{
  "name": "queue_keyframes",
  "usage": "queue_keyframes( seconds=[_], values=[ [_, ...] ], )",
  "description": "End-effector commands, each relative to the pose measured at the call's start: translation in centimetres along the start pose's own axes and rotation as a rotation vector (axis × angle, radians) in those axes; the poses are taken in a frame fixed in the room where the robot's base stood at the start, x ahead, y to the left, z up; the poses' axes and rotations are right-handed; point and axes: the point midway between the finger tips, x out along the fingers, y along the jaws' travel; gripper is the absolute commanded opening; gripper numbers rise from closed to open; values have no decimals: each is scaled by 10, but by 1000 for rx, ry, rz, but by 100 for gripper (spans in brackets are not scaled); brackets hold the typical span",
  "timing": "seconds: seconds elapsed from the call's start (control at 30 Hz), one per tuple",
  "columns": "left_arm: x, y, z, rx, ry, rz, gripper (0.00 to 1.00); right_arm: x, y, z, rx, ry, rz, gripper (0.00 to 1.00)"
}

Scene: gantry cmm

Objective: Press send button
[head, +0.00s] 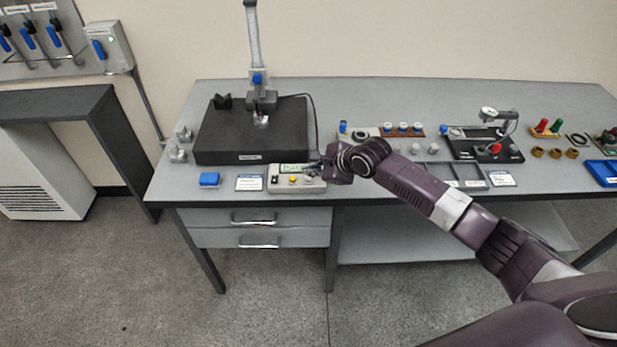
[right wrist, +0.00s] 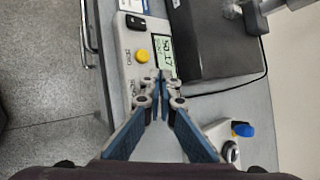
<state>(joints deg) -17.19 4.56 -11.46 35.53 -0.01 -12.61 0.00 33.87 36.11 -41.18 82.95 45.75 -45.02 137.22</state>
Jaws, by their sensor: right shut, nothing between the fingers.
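The grey readout box (head: 285,187) sits at the front edge of the bench. In the right wrist view its lit display (right wrist: 160,57) shows digits. A yellow button (right wrist: 141,56) stands beside the display, and a black switch (right wrist: 136,22) is near the far end. No send button can be made out; the panel past the yellow button is partly covered by my fingers. My right gripper (right wrist: 158,78) is shut and empty, its tips over the box's near end, close to the display. I cannot tell whether they touch it. My left gripper is not in view.
A dark granite plate (head: 215,148) with a gauge stand (head: 254,45) lies behind the box. Small gauges and parts fill the bench to the right. The drawers (head: 254,217) are below.

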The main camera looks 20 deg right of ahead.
Motion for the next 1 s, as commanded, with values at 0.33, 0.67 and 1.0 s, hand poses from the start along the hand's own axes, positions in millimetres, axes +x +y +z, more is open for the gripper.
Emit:
queue_keyframes(
  seconds=[0.33, 0.67, 1.0],
  values=[
    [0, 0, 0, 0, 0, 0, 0, 0, 0, 0, 0, 0, 0, 0],
    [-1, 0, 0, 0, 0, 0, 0, 1, 1, 0, 1, 0, 1, 0],
    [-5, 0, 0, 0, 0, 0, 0, 6, 4, -4, 0, 0, -1, 0]
  ],
)
